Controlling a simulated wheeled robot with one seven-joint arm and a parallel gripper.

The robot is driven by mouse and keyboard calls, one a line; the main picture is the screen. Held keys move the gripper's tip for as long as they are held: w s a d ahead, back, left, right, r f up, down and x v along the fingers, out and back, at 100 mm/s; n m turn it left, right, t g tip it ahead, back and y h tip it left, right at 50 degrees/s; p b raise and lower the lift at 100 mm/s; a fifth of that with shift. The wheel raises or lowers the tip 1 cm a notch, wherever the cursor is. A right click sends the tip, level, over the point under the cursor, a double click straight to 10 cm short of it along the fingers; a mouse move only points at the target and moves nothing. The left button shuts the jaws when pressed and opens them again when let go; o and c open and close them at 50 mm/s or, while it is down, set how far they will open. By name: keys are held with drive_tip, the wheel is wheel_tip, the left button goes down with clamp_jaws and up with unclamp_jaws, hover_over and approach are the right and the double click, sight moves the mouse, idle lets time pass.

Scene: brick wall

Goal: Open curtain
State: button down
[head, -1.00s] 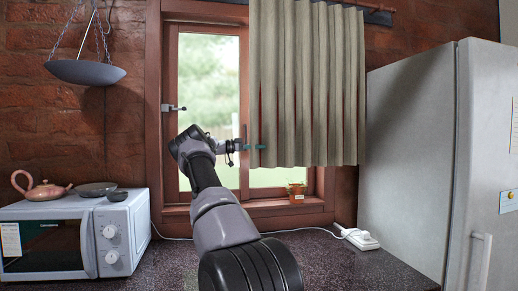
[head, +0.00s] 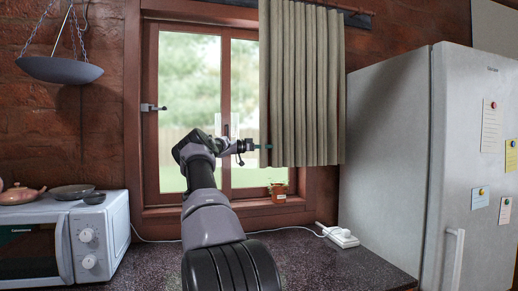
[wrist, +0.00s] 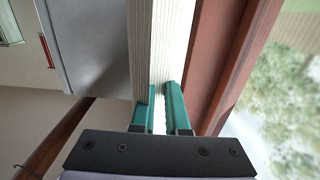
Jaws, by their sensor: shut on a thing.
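The grey-beige curtain (head: 305,85) hangs in pleats from a rod at the top right of the window (head: 190,90). It covers the right edge of the window and some wall. Most of the glass is uncovered. My gripper (head: 262,147) is at the curtain's left edge, low down. In the wrist view its green fingers (wrist: 161,108) are closed on the edge of the curtain (wrist: 158,45), with the pale cloth between them. The fingertips are partly hidden by the cloth in the head view.
A fridge (head: 395,150) stands right of the curtain. A microwave (head: 75,240) is at the left on the dark counter (head: 300,265). A small potted plant (head: 278,192) sits on the sill below the curtain. A power strip (head: 338,236) lies on the counter. A hanging pan (head: 60,69) is at upper left.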

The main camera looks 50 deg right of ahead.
drive_tip(key=c, duration=0.9)
unclamp_jaws()
drive_tip(key=shift+d, duration=0.1)
drive_tip(key=v, duration=1.1)
drive_tip(key=shift+s, duration=0.15)
